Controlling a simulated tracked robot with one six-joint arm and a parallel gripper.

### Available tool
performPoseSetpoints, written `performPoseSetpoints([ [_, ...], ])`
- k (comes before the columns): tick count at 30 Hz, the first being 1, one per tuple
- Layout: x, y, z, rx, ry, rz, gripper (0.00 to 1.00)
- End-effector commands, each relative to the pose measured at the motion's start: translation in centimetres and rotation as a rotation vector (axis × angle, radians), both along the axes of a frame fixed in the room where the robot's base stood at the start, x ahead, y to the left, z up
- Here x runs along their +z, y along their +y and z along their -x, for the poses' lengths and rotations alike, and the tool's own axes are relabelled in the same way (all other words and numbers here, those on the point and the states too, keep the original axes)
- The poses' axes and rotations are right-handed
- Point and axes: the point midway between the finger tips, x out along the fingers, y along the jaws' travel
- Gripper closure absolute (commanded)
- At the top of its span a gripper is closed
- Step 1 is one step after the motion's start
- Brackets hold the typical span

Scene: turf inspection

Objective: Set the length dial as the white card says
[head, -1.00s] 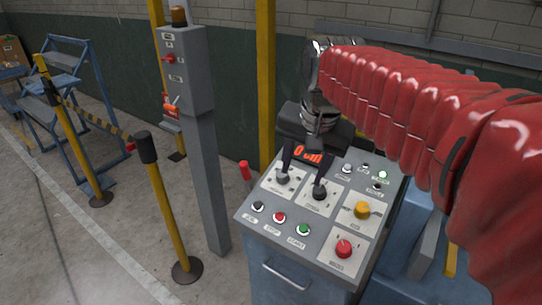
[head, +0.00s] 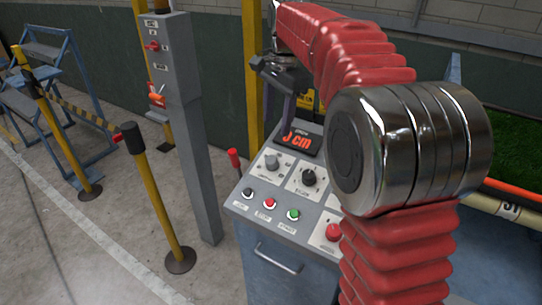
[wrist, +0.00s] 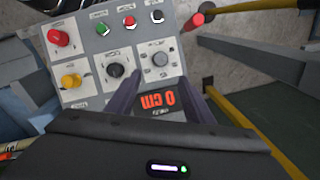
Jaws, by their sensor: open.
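The control panel (head: 262,222) carries two dials on white plates: a grey dial (head: 271,162) at left and a black dial (head: 309,177) to its right. Both also show in the wrist view, grey (wrist: 160,59) and black (wrist: 116,70). Their labels are too blurred to tell which is the length dial. The display (wrist: 157,105) shows "0 cm" in red, upside down in the wrist view. My gripper (wrist: 172,82) is open and empty, its dark fingers apart over the display, short of the dials. I cannot make out a white card with readable writing.
A black button (head: 247,193), a red button (head: 270,202) and a green button (head: 293,214) line the panel's front. A red knob (wrist: 59,38) and a yellow knob (wrist: 71,80) sit beside the dials. A grey post (head: 192,130) stands left of the panel.

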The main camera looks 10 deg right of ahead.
Motion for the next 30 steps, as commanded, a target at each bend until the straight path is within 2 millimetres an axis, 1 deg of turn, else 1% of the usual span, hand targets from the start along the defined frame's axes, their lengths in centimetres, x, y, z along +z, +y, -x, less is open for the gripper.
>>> performPoseSetpoints([
  [3, -0.1, 0.0, -0.3, -0.013, 0.005, -0.003, 0.52],
  [12, -0.1, 0.0, -0.3, -0.012, 0.005, -0.003, 0.52],
  [17, -0.8, 0.1, -0.4, -0.012, 0.006, -0.002, 0.52],
  [23, -3.0, 0.2, -0.5, -0.01, 0.008, -0.002, 0.52],
  [30, -6.7, 0.4, -1.0, -0.01, 0.008, -0.002, 0.52],
])
